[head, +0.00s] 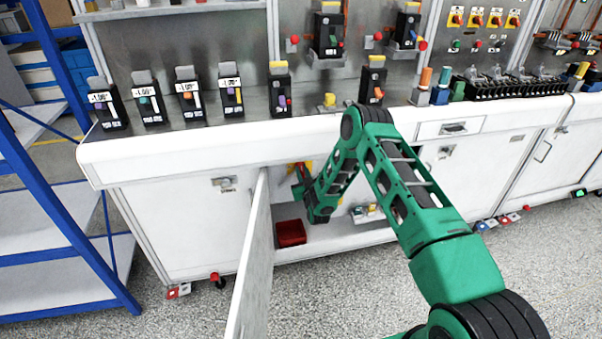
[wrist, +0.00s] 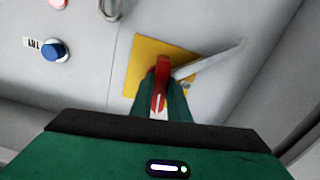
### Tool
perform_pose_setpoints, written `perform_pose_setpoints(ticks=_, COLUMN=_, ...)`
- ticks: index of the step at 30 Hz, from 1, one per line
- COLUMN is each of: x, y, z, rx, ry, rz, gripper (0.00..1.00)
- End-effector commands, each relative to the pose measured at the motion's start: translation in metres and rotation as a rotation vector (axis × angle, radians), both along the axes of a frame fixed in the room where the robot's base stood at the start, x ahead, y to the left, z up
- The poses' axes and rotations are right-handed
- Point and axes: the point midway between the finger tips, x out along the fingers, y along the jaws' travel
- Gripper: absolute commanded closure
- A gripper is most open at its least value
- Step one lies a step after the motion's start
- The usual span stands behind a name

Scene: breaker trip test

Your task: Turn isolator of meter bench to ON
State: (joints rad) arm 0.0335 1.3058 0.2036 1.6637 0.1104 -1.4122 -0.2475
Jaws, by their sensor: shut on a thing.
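The isolator shows in the wrist view as a red handle (wrist: 161,72) on a square yellow plate (wrist: 145,52), fixed to a pale panel. My gripper (wrist: 161,98) is shut on the red handle, with one green finger on each side of it. In the head view my gripper (head: 300,186) reaches into the open cabinet under the bench. A bit of the yellow plate (head: 304,167) shows there. The handle's exact angle against any marks cannot be read, as my fingers cover part of it.
The open cabinet door (head: 255,255) stands left of my arm. A red bin (head: 291,233) sits on the cabinet floor. In the wrist view a blue button (wrist: 53,50) is at upper left and a thin grey bar (wrist: 212,61) lies right of the handle.

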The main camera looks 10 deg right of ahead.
Motion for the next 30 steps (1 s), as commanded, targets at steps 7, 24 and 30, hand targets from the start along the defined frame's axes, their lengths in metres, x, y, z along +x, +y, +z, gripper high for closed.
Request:
perform_pose_setpoints(ticks=7, x=-0.004, y=0.0007, z=-0.0073, rx=0.119, ry=0.015, rz=0.002, gripper=1.0)
perform_pose_setpoints(ticks=24, x=-0.0042, y=0.0024, z=-0.0077, rx=0.178, ry=0.017, rz=0.003, gripper=1.0)
perform_pose_setpoints(ticks=30, x=-0.0039, y=0.0025, z=-0.0073, rx=0.178, ry=0.016, rz=0.003, gripper=0.66)
